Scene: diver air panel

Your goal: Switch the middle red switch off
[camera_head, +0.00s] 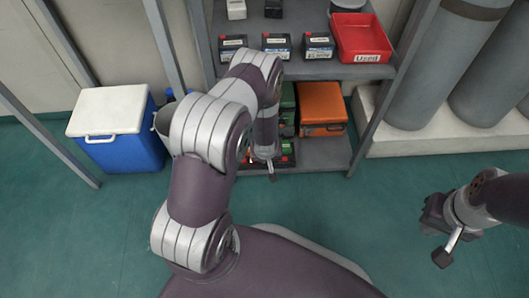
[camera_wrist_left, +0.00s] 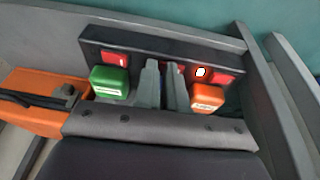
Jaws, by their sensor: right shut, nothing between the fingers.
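In the left wrist view a dark panel (camera_wrist_left: 140,48) carries several red parts. A red switch (camera_wrist_left: 115,60) is at the left and another (camera_wrist_left: 223,79) at the right. The middle red switch (camera_wrist_left: 180,69) lies between them and is mostly hidden behind my left fingers. A white spot ringed in red (camera_wrist_left: 200,72) shows right of it. My left gripper (camera_wrist_left: 162,66) points at the panel's middle, with a narrow empty gap between its fingers. I cannot tell if it touches the switch. My right gripper (camera_head: 441,256) is shut and empty, low at the right in the head view.
A green box (camera_wrist_left: 110,81) and an orange box (camera_wrist_left: 207,98) flank my left fingers. The grey shelf (camera_head: 330,152) holds orange and green cases, batteries and a red bin (camera_head: 361,38). Grey cylinders (camera_head: 432,60) stand right; a blue cooler (camera_head: 118,130) stands left. The floor at right is clear.

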